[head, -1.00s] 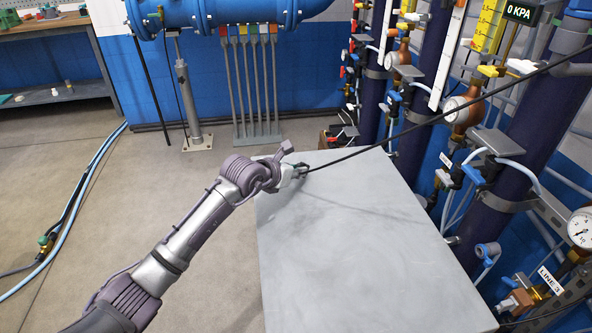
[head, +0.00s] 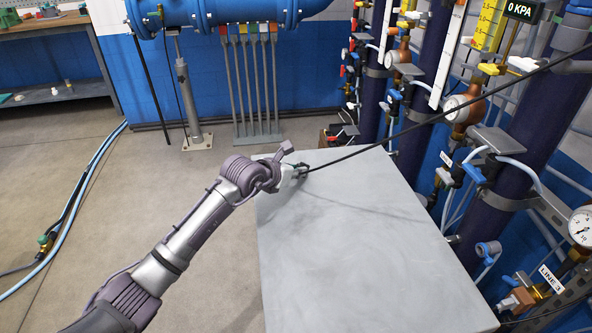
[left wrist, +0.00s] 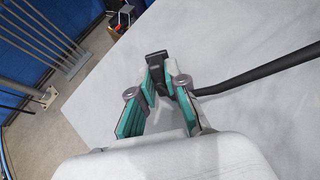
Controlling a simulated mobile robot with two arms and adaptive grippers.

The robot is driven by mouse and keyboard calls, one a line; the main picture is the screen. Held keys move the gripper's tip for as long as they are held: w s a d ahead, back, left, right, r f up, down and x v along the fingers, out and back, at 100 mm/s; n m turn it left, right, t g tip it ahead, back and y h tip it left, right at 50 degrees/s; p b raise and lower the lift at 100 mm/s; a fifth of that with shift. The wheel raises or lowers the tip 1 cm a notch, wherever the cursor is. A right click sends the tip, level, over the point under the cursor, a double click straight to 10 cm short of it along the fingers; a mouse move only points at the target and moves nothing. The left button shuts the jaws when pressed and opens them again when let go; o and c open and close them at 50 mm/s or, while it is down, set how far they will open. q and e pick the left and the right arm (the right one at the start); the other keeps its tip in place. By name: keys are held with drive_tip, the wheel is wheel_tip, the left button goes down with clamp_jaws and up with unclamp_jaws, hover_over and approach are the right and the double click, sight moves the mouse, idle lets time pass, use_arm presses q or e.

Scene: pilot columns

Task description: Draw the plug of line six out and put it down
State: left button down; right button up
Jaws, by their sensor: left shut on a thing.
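My left gripper (head: 296,170) is at the far left corner of a grey panel-like surface (head: 350,240). It is shut on a small black plug (left wrist: 157,62), seen between its teal-padded fingers in the left wrist view. A black cable (head: 420,122) runs from the plug up to the right, past the columns, and leaves the head view at the right edge. The cable also shows in the left wrist view (left wrist: 262,74). The plug is over or on the surface; I cannot tell whether it touches. My right gripper is not in view. No line six label is readable.
Dark columns (head: 485,195) with gauges, valves and hoses stand along the right; one tag reads LINE 3 (head: 551,280). A dark box (head: 338,134) sits behind the surface. Hoses (head: 75,205) lie on the floor at left. The grey surface is mostly clear.

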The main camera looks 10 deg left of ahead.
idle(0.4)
use_arm(q)
drive_tip(key=c, duration=1.1)
unclamp_jaws()
drive_tip(key=v, duration=1.2)
drive_tip(key=shift+f, duration=0.1)
